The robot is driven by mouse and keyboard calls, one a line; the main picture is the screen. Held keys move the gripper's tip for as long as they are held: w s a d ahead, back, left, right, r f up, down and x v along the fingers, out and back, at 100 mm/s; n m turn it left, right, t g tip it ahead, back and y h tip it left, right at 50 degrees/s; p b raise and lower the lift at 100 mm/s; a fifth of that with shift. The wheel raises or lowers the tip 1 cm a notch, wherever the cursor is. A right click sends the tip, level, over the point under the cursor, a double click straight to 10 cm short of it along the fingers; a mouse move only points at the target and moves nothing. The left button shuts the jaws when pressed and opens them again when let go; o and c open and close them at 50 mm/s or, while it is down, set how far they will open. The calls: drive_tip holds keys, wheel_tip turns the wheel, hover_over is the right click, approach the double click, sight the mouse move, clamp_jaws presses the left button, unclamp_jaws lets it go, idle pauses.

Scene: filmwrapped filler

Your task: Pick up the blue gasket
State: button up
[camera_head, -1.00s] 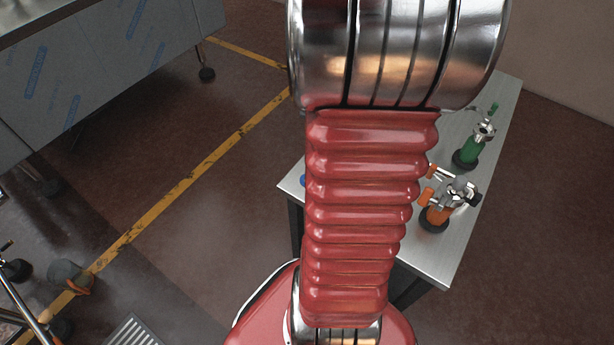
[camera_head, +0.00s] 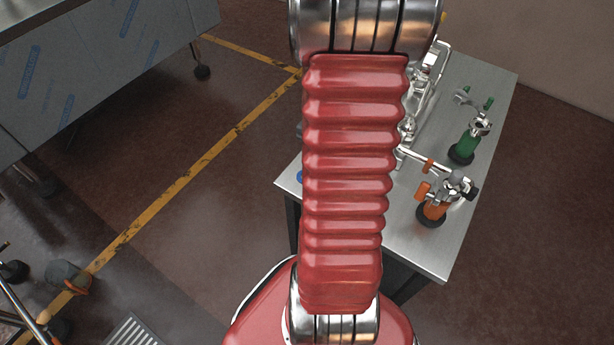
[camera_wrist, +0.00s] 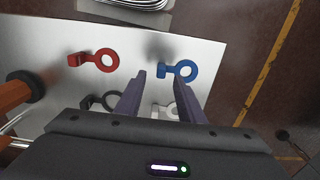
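The blue gasket (camera_wrist: 186,69), a ring with a tab on its left, lies flat on the metal table in the wrist view. In the head view only a small blue piece (camera_head: 299,176) shows at the table's left edge beside my arm. My gripper (camera_wrist: 160,77) is open, its two dark fingers apart. The fingertips appear near the gasket, one left of its tab and one just below its ring. Nothing is seen held between them. I cannot tell the height of the fingers above the table.
A red gasket (camera_wrist: 101,61) lies left of the blue one. A black gasket (camera_wrist: 107,101) and a white gasket (camera_wrist: 170,110) are partly hidden by my gripper. The table (camera_head: 437,245) also holds orange (camera_head: 434,209) and green (camera_head: 463,148) fittings.

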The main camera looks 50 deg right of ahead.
drive_tip(key=shift+w+f, duration=0.15)
drive_tip(key=shift+f, duration=2.45)
clamp_jaws()
